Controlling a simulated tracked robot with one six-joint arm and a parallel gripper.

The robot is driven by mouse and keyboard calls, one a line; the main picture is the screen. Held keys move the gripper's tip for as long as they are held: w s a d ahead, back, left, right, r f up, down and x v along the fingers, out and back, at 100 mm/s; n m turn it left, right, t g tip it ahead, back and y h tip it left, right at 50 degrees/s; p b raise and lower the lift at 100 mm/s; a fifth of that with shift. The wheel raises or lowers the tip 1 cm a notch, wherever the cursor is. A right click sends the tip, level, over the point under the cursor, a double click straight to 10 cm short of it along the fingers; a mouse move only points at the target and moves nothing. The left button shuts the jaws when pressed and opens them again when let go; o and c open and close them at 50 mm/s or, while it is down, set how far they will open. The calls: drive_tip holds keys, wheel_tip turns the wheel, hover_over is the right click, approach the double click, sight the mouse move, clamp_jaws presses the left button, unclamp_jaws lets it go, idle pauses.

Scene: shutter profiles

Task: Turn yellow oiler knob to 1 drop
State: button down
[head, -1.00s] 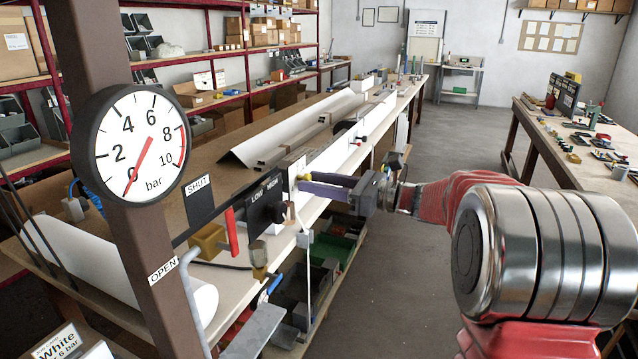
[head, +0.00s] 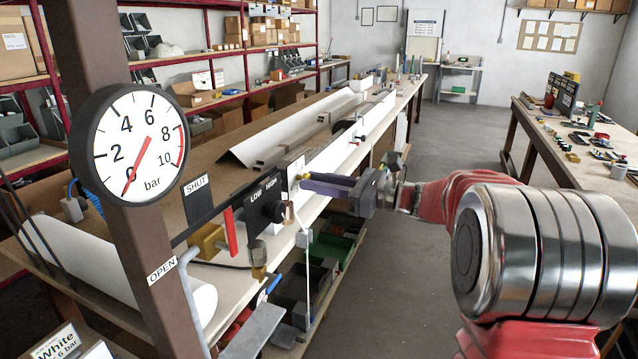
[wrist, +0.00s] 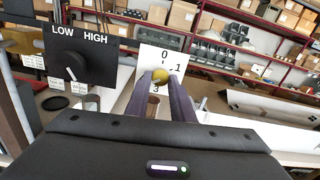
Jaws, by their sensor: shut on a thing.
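The yellow oiler knob (wrist: 159,75) shows in the wrist view as a small round ball in front of a white scale plate (wrist: 172,58). The figures 0, 1 and 3 are readable on the plate; a pointer mark on the knob is too small to tell. My gripper (wrist: 160,79) is shut on the knob, one purple finger on each side. In the head view my gripper (head: 303,182) reaches from the right to the plate (head: 292,171) at the bench edge. The knob is hidden by the fingers there.
A black LOW/HIGH selector (wrist: 76,66) sits close left of the plate. A red-handled valve (head: 231,233) and a pressure gauge (head: 138,146), needle near 0, are nearer the camera. The aisle floor (head: 440,140) is clear.

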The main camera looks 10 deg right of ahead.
drive_tip(key=n, duration=3.4)
drive_tip(key=shift+a+n, duration=0.2)
drive_tip(key=shift+n, duration=0.2)
drive_tip(key=c, duration=1.8)
unclamp_jaws()
drive_tip(key=shift+c, duration=0.2)
drive_tip(key=o, duration=0.3)
drive_tip(key=shift+d+r, duration=0.1)
